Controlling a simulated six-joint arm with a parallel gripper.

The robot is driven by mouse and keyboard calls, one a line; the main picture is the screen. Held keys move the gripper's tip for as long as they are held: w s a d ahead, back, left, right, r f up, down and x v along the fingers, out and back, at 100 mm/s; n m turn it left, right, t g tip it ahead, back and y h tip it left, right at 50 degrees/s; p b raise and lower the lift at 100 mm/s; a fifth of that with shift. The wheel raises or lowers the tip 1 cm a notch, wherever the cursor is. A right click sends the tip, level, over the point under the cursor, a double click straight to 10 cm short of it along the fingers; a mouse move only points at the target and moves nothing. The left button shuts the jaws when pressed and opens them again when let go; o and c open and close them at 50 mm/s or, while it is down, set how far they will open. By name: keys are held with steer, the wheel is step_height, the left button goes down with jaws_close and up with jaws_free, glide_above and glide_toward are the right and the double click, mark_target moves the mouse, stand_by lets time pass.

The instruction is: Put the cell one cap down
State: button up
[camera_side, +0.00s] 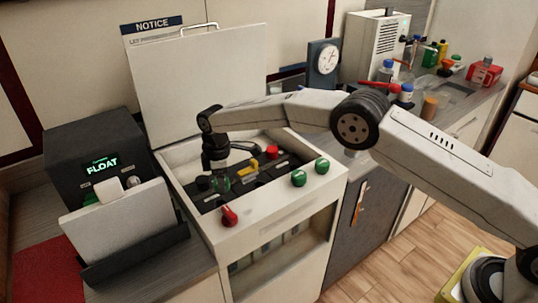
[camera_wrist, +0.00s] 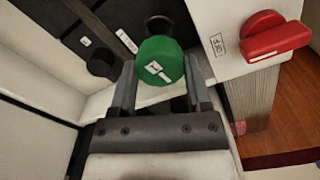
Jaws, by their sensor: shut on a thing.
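My gripper (camera_wrist: 160,68) is shut on a round green cap (camera_wrist: 158,58) with a white mark on its top. The cap sits between the two fingertips in the wrist view. In the side view my gripper (camera_side: 218,176) points down over the left part of the black panel (camera_side: 240,184) in the open white cabinet, and only a little green of the cap shows beneath it. A dark round opening (camera_wrist: 103,62) lies left of the cap in the wrist view. I cannot tell whether the cap touches the panel.
A red knob (camera_wrist: 272,36) is on the cabinet's white front ledge; it also shows in the side view (camera_side: 229,216). Two green knobs (camera_side: 299,179) (camera_side: 322,166) stand farther right. A yellow part (camera_side: 248,167) and a red part (camera_side: 272,152) rise from the panel. The raised lid (camera_side: 200,80) stands behind.

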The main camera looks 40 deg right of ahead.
steer(key=s+d+r, duration=0.4)
steer(key=s, duration=0.3)
steer(key=s+d+r+m, duration=0.1)
steer(key=s+d+r, duration=0.3)
steer(key=s, duration=0.4)
steer(key=s+d+r, duration=0.4)
steer(key=s, duration=0.4)
steer(key=shift+d+r+m, duration=0.2)
steer(key=shift+r+m, duration=0.05)
steer(key=shift+m, duration=0.15)
steer(key=w+f, duration=0.3)
steer(key=w, duration=0.1)
steer(key=w+a+f, duration=0.1)
steer(key=w+f, duration=0.1)
steer(key=w, duration=0.2)
steer(key=w+a+f, duration=0.1)
steer(key=w+f, duration=0.2)
steer(key=w, duration=0.1)
steer(key=shift+w+f, duration=0.25)
steer(key=shift+f, duration=0.05)
steer(key=shift+w+a+f, duration=0.1)
steer(key=shift+w+f, duration=0.25)
